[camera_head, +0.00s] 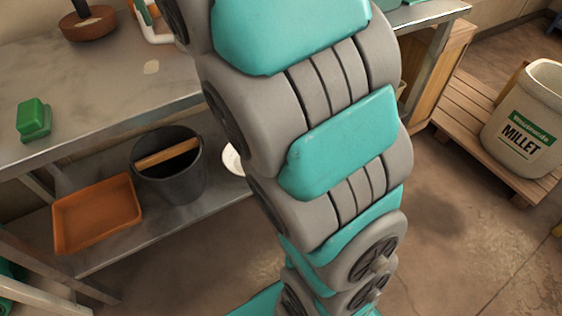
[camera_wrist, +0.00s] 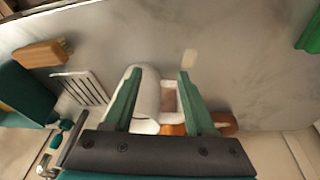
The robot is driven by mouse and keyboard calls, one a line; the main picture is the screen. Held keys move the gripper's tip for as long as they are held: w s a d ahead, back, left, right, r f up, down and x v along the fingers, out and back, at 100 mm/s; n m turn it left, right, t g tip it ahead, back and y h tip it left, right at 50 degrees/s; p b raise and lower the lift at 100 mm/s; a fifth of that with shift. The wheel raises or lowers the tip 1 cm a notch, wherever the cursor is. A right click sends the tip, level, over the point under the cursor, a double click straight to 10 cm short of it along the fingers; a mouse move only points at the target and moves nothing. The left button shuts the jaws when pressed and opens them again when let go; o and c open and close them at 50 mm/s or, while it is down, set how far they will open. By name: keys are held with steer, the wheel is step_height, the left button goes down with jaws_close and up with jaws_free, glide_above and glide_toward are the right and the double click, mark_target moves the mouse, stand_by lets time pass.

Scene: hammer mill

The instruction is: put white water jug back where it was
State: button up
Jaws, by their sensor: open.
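The white water jug (camera_wrist: 148,100) stands on the metal table, seen from above in the wrist view, with its handle loop on its right side. My gripper (camera_wrist: 158,74) is open above it, one green finger over each side of the jug and handle. I cannot tell how far the fingertips are above it or whether they touch. In the head view only a white part of the jug (camera_head: 159,38) shows at the top, mostly hidden behind my arm.
Below are a black bucket (camera_head: 170,185) and orange tray (camera_head: 97,214). A millet sack (camera_head: 525,125) stands right.

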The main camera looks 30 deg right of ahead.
steer(key=s+d+f+n+g, duration=0.1)
steer(key=s+d+f+g, duration=0.1)
steer(key=s+f, duration=1.1)
steer(key=s+d+f+n+g+y, duration=0.1)
steer(key=s+d+f+g, duration=0.1)
steer(key=s+f, duration=1.2)
steer(key=s, duration=0.5)
steer(key=shift+s+n+g, duration=0.3)
steer(key=shift+g, duration=0.1)
steer(key=shift+c, duration=0.5)
steer(key=shift+d, duration=0.15)
